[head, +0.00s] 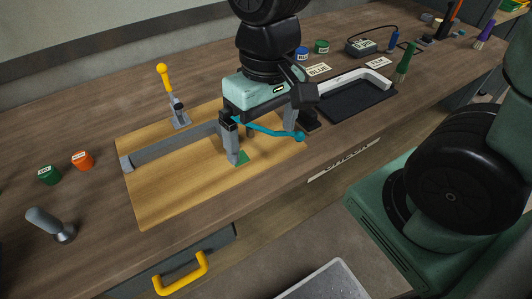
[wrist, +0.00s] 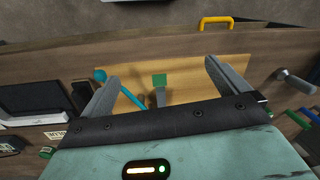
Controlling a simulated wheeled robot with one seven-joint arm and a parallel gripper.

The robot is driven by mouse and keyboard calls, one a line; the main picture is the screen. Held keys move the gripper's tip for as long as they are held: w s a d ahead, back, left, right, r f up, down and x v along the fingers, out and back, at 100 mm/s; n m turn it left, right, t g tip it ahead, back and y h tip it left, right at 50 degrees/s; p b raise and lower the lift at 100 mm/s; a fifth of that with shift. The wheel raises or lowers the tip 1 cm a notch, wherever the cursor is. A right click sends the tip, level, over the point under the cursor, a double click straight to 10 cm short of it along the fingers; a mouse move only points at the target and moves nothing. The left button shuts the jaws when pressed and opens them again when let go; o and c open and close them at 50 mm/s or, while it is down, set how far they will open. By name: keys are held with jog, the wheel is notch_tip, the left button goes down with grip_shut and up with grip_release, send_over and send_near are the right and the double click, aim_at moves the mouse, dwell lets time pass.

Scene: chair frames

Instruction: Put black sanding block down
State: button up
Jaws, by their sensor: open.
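A dark block that looks like the black sanding block (head: 311,122) rests on the bench at the right edge of the light wooden board (head: 160,195), partly hidden by my gripper. In the wrist view the dark block (wrist: 82,93) shows just outside the left finger. My gripper (head: 267,146) is open above the board, its fingers spread wide with nothing held between them. In the wrist view a green square (wrist: 159,80) on the board and a teal bar (wrist: 130,96) lie in the gap between the fingertips (wrist: 161,74).
A yellow-handled clamp (head: 164,82) and a grey bar (head: 170,147) stand on the board. A black tray (head: 355,102) with a pale bent piece (head: 370,78) lies right. Orange (head: 82,160) and green (head: 48,174) pots stand left. The board's front is clear.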

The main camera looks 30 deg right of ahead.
jog(key=s+a+n, duration=0.2)
jog(key=s+n, duration=0.3)
jog(key=shift+s+a+r+t, duration=0.15)
jog(key=shift+a+r+t, duration=0.15)
jog(key=shift+a, duration=0.1)
dwell(1.3)
